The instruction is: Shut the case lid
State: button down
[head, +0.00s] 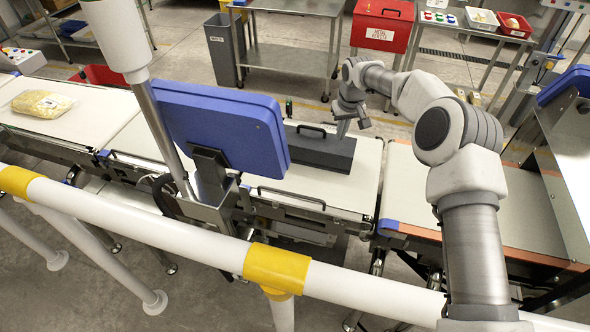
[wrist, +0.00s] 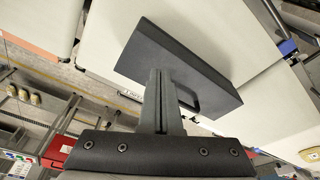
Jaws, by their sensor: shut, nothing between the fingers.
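The dark grey case (head: 330,156) lies on the white belt, partly hidden on its left by the blue screen housing. It looks like a closed flat block, with no raised lid or gap visible. Its black handle (head: 311,129) stands at the far side. My gripper (head: 342,134) is at the case's far right end, pointing down, shut and empty. In the wrist view the case (wrist: 180,65) lies just beyond my shut fingertips (wrist: 161,72), which overlap it in the picture. I cannot tell whether they touch it.
The blue screen housing (head: 225,125) on its post stands left of the case. A white and yellow rail (head: 150,235) crosses the front. A yellowish bag (head: 41,104) lies on the belt at left. A red bin (head: 382,25) stands behind. Bare belt (head: 352,192) lies in front of the case.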

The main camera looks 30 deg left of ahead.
jog(key=shift+w+a+p+v, duration=0.15)
jog(key=shift+p+v, duration=0.25)
jog(key=shift+v, duration=0.55)
jog(key=shift+w+a+p+v, duration=0.15)
jog(key=shift+p+v, duration=0.3)
jog(key=shift+v, duration=0.45)
jog(key=shift+w+a+p+v, duration=0.15)
jog(key=shift+p+v, duration=0.25)
jog(key=shift+v, duration=0.55)
jog(key=shift+r, duration=0.1)
jog(key=s+d+r+m+t, duration=0.1)
jog(key=s+d+r, duration=0.1)
jog(key=d+r, duration=0.95)
jog(key=s+d+r+m+t+h+b, duration=0.1)
jog(key=s+d+r, duration=0.3)
jog(key=d+r, duration=0.25)
jog(key=s+d+r+m+h+b, duration=0.1)
jog(key=s+d+r, duration=0.2)
jog(key=d+r, duration=0.3)
jog(key=s+d+m+t, duration=0.1)
jog(key=s+d+m, duration=0.3)
jog(key=s+d, duration=0.9)
jog(key=s+d+f+m, duration=0.1)
jog(key=s+d+f, duration=0.1)
jog(key=s, duration=0.4)
jog(key=s+d+f+m+t+b, duration=0.1)
jog(key=s+d+f, duration=0.1)
jog(key=s+d, duration=0.2)
jog(key=shift+s+f+m, duration=0.3)
jog(key=shift+s, duration=0.6)
